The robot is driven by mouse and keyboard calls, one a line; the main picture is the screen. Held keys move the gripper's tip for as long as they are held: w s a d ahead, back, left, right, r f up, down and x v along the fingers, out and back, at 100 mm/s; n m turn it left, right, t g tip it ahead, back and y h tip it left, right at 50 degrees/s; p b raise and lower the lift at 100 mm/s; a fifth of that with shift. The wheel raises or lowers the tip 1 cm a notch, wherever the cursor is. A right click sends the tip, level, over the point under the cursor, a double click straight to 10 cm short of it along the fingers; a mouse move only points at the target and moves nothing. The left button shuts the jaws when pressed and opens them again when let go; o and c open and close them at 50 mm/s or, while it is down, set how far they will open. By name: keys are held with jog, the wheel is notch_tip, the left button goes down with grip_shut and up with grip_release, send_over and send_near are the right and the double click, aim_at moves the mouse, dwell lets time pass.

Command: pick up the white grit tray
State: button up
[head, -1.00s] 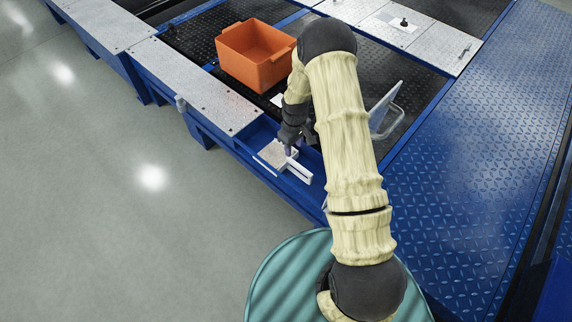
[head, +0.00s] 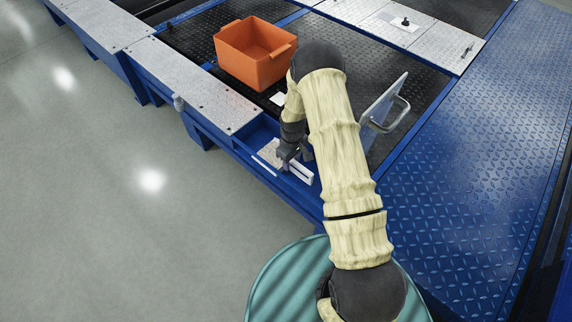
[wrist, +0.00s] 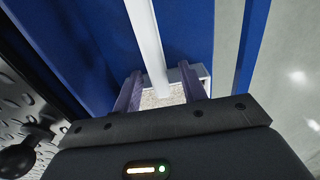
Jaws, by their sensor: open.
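The white grit tray (head: 268,154) sits in a blue channel at the edge of the platform, with speckled grit and white edges showing. My gripper (head: 292,163) is over its right part and hides some of it. In the wrist view, my gripper (wrist: 160,78) is open. A long white strip (wrist: 148,40) runs between its two fingers, and grit of the tray (wrist: 162,98) shows below. The right finger overlaps the tray's white rim in the picture. I cannot tell whether either finger touches the tray.
An orange bin (head: 255,55) stands on the dark tread plate behind. A tilted pale panel with a metal handle (head: 390,115) is right of my arm. A ribbed teal drum top (head: 285,285) is in front. Blue channel walls lie close around the tray.

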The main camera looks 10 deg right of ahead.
jog(key=shift+f, duration=0.55)
jog(key=shift+c, duration=0.4)
grip_shut()
